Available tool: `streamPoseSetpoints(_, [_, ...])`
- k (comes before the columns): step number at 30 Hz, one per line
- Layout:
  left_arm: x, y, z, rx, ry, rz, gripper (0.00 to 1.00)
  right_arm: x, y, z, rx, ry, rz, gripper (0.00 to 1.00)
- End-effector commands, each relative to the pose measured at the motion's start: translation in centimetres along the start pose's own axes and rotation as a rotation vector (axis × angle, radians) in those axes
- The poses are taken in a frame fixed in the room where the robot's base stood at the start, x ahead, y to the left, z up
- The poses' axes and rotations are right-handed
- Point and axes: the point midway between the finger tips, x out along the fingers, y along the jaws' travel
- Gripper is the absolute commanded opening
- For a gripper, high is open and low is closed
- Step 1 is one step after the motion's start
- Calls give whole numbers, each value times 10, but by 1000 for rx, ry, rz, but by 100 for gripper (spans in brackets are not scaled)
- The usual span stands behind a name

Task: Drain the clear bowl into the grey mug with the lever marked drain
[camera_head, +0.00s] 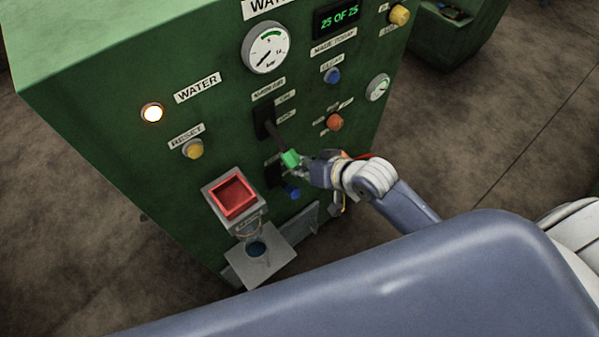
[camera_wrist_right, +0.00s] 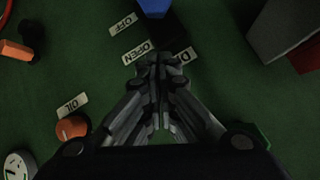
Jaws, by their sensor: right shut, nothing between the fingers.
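A lever with a blue tip (camera_head: 293,192) sits low on the green panel; a blue tip (camera_wrist_right: 155,8) shows at the top of the right wrist view. A label starting with D (camera_wrist_right: 184,56), otherwise covered, lies by its dark base. My right gripper (camera_head: 306,165) is by a green-tipped lever (camera_head: 289,158), above the blue tip; contact is unclear. In the right wrist view its fingers (camera_wrist_right: 160,65) are shut and empty. A small clear vessel (camera_head: 249,230) appears under the red-topped box. Below it is a dark blue round (camera_head: 257,249); I cannot tell whether this is the grey mug. My left gripper is out of view.
The green machine (camera_head: 110,120) carries gauges, knobs and a lit lamp (camera_head: 152,113). A grey box with a red square (camera_head: 233,197) juts out left of the levers, above a grey shelf (camera_head: 268,268). An orange knob (camera_wrist_right: 72,127) is labelled OIL.

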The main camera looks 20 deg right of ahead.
Motion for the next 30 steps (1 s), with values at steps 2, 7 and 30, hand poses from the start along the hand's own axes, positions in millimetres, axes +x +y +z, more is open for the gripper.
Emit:
streamPoseSetpoints(2, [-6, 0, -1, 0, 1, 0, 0, 1, -1, 12, 4, -5, 0, 0])
streamPoseSetpoints(7, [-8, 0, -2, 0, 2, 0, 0, 5, 0, 25, 2, -3, 0, 0])
streamPoseSetpoints(30, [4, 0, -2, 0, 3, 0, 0, 5, 4, 34, -4, 43, -22, 0])
